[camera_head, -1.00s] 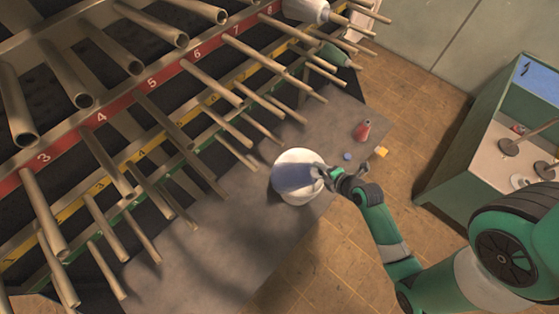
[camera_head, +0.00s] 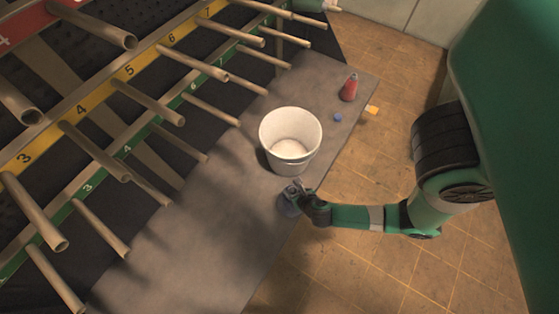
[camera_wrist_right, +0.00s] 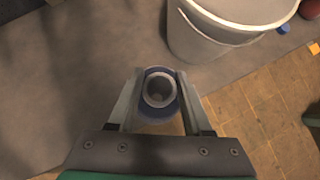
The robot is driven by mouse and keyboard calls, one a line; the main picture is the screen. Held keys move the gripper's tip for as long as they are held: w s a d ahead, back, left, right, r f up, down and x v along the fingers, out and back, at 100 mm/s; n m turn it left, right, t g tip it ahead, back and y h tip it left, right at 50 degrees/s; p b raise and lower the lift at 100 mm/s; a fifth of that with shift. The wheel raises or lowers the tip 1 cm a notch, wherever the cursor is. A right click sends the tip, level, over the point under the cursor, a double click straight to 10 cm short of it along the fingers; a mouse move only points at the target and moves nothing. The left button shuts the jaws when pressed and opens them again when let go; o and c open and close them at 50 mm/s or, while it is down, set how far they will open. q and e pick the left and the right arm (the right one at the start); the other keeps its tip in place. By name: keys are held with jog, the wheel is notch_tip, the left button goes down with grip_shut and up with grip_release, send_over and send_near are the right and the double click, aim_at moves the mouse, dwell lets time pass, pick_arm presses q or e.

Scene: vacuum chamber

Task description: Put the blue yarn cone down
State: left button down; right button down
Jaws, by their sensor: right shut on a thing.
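The blue yarn cone (camera_head: 288,206) is in my right gripper (camera_head: 300,190), just in front of the white bucket, near the edge of the grey table. In the right wrist view, the cone (camera_wrist_right: 146,112) sits between the two fingers (camera_wrist_right: 158,98). Its open, hollow top faces the camera, and a finger lies on each side. The cone looks about upright. I cannot tell whether its base touches the table.
An empty-looking white bucket (camera_head: 265,140) stands beside the cone. A red cone (camera_head: 349,88) and a small blue piece (camera_head: 337,117) are farther back on the grey table (camera_head: 205,235). The peg rack (camera_head: 125,90) is at left. The table left of the cone is clear.

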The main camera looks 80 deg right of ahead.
jog(key=shift+w, duration=0.1)
jog(key=w+d+f+b, duration=0.8)
jog(key=d+f, duration=0.1)
jog(key=d, duration=0.1)
jog(key=shift+d, duration=0.3)
jog(key=f+b, duration=0.3)
jog(key=f, duration=0.1)
jog(key=shift+w+d+b, duration=0.1)
jog(key=shift+d+b, duration=0.15)
jog(key=shift+b, duration=0.1)
jog(key=shift+w, duration=0.1)
